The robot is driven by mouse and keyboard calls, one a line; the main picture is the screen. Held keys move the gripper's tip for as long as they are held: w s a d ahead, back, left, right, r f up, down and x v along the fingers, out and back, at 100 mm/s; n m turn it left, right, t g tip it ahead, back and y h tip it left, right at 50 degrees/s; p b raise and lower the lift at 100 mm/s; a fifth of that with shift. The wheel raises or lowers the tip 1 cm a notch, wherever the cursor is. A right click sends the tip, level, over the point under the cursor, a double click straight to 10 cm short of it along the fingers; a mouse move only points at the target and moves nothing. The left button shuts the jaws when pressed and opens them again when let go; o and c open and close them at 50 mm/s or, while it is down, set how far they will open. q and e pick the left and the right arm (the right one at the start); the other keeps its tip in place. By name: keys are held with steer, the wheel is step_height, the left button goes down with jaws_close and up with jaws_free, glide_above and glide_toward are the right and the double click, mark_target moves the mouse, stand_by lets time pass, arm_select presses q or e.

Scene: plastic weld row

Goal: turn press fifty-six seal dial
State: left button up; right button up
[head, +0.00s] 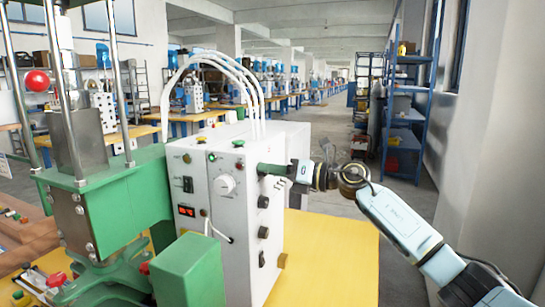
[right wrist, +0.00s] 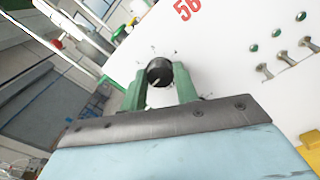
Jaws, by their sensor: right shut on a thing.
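The white press control box (head: 235,225) stands in the middle of the head view, with dials and switches on its faces. In the right wrist view a black round dial (right wrist: 160,73) with a pale pointer mark sits on a white panel, below and left of a red "56" (right wrist: 187,8). My right gripper (head: 262,169) reaches the box from the right. Its green fingers (right wrist: 159,90) are shut on the black dial, one on each side. In the head view the fingers hide the held dial. My left gripper is not in view.
Green lamps (right wrist: 277,33) and metal toggle switches (right wrist: 283,55) are right of the dial. More dark knobs (head: 263,201) sit below my fingers. The green press (head: 110,190) stands left of the box. A yellow tabletop (head: 330,260) is bare at right; blue shelving (head: 405,140) stands behind.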

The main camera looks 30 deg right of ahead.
arm_select(q)
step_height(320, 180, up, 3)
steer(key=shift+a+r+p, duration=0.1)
steer(key=shift+p, duration=1.15)
arm_select(e)
steer(key=shift+m, duration=1.2)
steer(key=o, duration=1)
steer(key=shift+c, duration=0.2)
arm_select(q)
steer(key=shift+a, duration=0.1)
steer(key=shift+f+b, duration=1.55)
arm_select(e)
steer(key=v, duration=1.3)
steer(key=shift+s, duration=0.2)
